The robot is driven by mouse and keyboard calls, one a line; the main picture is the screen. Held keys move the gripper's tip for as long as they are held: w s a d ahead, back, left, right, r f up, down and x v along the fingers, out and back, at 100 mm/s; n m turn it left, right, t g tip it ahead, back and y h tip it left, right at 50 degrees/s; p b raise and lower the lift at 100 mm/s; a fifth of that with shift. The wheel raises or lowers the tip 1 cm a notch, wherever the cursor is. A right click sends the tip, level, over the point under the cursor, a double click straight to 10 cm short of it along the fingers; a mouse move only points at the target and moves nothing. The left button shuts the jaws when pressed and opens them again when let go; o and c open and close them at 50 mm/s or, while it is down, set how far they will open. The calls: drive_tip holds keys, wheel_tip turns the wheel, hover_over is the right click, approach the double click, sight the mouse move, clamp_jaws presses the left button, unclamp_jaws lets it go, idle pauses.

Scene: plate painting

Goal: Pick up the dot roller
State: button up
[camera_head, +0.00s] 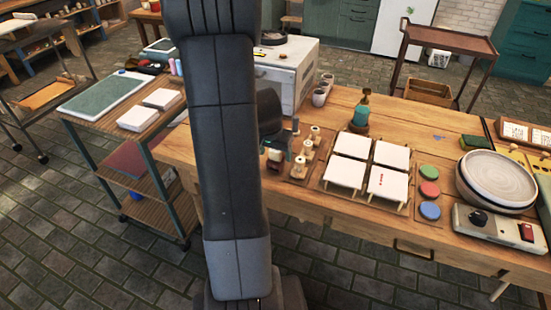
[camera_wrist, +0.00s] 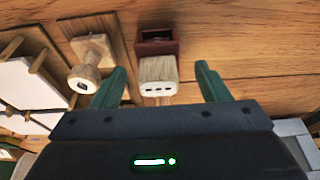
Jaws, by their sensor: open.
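My gripper (camera_wrist: 160,69) is open, with its two green fingers apart and pointing down at the wooden table. Nothing is visibly clamped. Left of the fingers, a wooden roller-like tool (camera_wrist: 86,72) lies on a wooden board. In the head view several such pale wooden tools (camera_head: 315,133) stand in a row right of my gripper (camera_head: 277,143), which my arm partly hides. I cannot tell which tool has dots.
White tiles (camera_head: 348,145) on wooden racks lie right of the tools. Red, green and blue pots (camera_head: 429,189) and a round turntable (camera_head: 497,180) are farther right. A white kiln-like box (camera_head: 288,65) and cups (camera_head: 321,95) stand behind. The table's front edge is close.

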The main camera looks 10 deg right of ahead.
sight(276, 157)
drive_tip(key=shift+x, duration=1.5)
drive_tip(key=shift+d, duration=0.1)
drive_tip(key=c, duration=1.2)
drive_tip(key=shift+o, duration=0.2)
wheel_tip(276, 157, up, 10)
drive_tip(key=shift+r+p, duration=0.1)
drive_tip(key=shift+p, duration=0.35)
